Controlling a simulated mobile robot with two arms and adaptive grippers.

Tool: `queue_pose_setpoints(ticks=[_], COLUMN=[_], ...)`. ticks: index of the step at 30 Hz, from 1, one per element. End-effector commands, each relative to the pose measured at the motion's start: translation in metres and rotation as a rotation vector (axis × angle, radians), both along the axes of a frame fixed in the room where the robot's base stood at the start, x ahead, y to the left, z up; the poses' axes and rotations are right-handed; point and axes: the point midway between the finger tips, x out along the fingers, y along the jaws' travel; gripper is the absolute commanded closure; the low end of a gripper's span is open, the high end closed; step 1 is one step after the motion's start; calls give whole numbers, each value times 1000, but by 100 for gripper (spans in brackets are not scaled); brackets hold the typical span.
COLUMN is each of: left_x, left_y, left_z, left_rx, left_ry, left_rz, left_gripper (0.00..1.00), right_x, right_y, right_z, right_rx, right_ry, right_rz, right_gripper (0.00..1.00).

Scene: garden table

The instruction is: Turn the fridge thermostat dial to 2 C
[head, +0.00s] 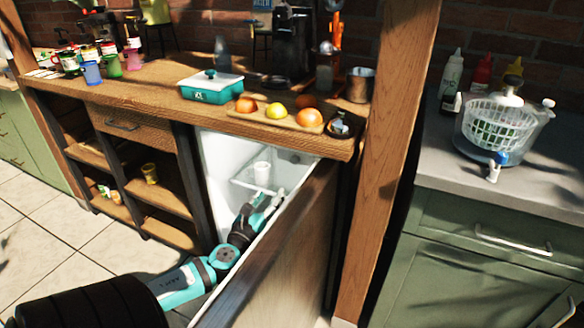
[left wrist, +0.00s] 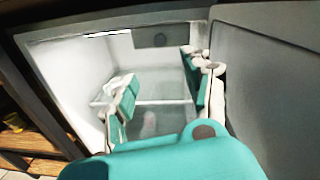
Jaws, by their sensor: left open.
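The fridge (head: 220,172) stands under the wooden counter with its door (head: 275,250) swung open. My left arm reaches into it past the door. My left gripper (head: 268,196) is inside the opening, open and empty. In the left wrist view the two fingers of the gripper (left wrist: 162,78) stand well apart. Beyond them, a dark grey panel with a small round feature, apparently the thermostat dial (left wrist: 158,39), sits high on the back wall, apart from the fingers. Its markings are too small to read. My right gripper is not in view.
The door's inner face (left wrist: 265,85) is close on the right of the gripper.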

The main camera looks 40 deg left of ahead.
Motion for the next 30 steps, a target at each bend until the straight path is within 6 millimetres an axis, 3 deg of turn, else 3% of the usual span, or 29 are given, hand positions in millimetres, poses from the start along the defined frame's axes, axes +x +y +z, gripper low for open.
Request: queue_pose_setpoints(ticks=[21, 30], left_x=[127, 155], left_y=[51, 61], left_z=[2, 1], left_rx=[0, 1], left_ry=[-5, -1], left_rz=[2, -1], left_gripper=[50, 50], right_x=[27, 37], right_y=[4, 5], right_z=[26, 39], right_rx=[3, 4], right_ry=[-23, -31], right_rz=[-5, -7], right_gripper=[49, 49])
